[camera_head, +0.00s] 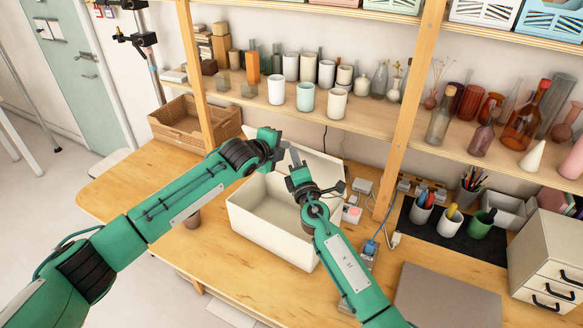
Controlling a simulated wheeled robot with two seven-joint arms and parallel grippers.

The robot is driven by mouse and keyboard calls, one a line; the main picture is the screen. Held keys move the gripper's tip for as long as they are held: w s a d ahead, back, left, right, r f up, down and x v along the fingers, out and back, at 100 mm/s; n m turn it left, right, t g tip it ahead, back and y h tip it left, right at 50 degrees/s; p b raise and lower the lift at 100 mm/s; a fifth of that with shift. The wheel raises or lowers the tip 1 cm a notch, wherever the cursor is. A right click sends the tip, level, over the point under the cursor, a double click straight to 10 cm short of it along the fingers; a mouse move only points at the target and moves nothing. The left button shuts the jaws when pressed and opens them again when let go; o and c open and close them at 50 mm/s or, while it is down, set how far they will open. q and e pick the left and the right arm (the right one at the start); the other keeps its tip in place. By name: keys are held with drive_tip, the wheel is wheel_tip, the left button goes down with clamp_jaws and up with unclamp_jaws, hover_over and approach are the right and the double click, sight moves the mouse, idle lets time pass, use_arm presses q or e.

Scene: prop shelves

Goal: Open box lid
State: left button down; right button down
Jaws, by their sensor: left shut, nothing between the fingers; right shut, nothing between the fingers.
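A cream-white box (262,232) stands on the wooden table in the middle of the view. Its top is open and I can see inside. A white panel that looks like its lid (325,168) stands raised at the back of the box, partly hidden by my grippers. My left gripper (284,146) is shut and empty above the back of the box. My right gripper (294,156) is shut and empty just beside it, close to the lid. I cannot tell whether either touches the lid.
A wooden shelf (375,118) with cups and bottles runs behind the box. A wooden post (405,110) rises right of the box. A wicker basket (190,122) is at the left. Pen cups (450,222) and a grey laptop-like slab (445,295) are at the right.

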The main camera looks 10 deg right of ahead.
drive_tip(key=shift+w+d, duration=0.1)
drive_tip(key=shift+w, duration=0.1)
use_arm(q)
drive_tip(key=shift+w, duration=0.1)
use_arm(e)
drive_tip(key=shift+w+d+r, duration=0.35)
drive_tip(key=shift+w+d, duration=0.1)
use_arm(q)
drive_tip(key=c, duration=1.4)
unclamp_jaws()
drive_tip(key=shift+c, duration=0.2)
